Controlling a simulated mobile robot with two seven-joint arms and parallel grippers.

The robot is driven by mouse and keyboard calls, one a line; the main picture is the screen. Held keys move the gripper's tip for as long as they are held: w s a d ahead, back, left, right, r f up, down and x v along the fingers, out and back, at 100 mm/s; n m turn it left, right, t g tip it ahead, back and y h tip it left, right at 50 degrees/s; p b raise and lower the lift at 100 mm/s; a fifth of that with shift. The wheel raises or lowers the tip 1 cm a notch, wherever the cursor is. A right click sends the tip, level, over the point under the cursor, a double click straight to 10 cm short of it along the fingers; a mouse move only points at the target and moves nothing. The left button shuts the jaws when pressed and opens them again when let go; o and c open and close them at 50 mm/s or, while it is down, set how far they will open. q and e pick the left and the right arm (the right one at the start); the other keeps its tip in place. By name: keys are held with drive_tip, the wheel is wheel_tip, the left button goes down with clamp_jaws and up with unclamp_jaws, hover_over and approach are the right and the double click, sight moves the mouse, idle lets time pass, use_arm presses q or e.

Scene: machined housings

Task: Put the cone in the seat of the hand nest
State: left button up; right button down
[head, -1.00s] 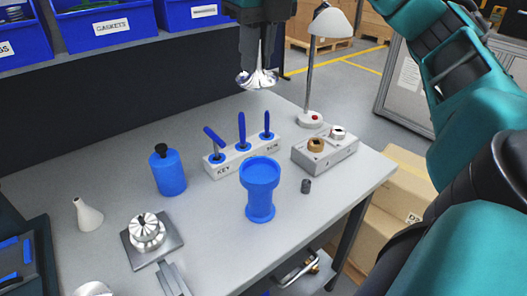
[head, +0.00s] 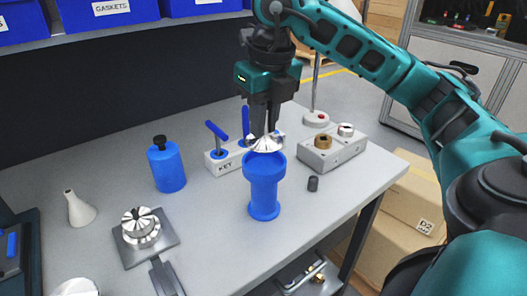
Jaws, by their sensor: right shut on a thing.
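My right gripper (head: 265,130) points down and is shut on the shiny silver cone (head: 267,145), gripping its narrow upper part. The flared lower part of the cone faces down at the mouth of a blue flanged stand (head: 264,185), which looks like the hand nest. The seat inside the cup is partly hidden by the cone. My left gripper is out of view.
A white key rack with blue-handled tools (head: 225,160) stands close behind the stand. A grey block (head: 333,150) and small dark cylinder (head: 313,184) are to the right. A blue bottle (head: 166,168), white flask (head: 79,210) and metal fixture (head: 142,228) are left.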

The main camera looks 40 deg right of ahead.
sight(264, 140)
wheel_tip(264, 140, down, 4)
drive_tip(key=shift+f+b, duration=0.1)
drive_tip(key=shift+b, duration=0.25)
drive_tip(key=shift+f, duration=0.25)
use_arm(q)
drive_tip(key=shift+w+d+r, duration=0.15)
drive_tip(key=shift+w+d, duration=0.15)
use_arm(e)
drive_tip(key=shift+f, duration=0.15)
drive_tip(key=c, duration=1.1)
unclamp_jaws()
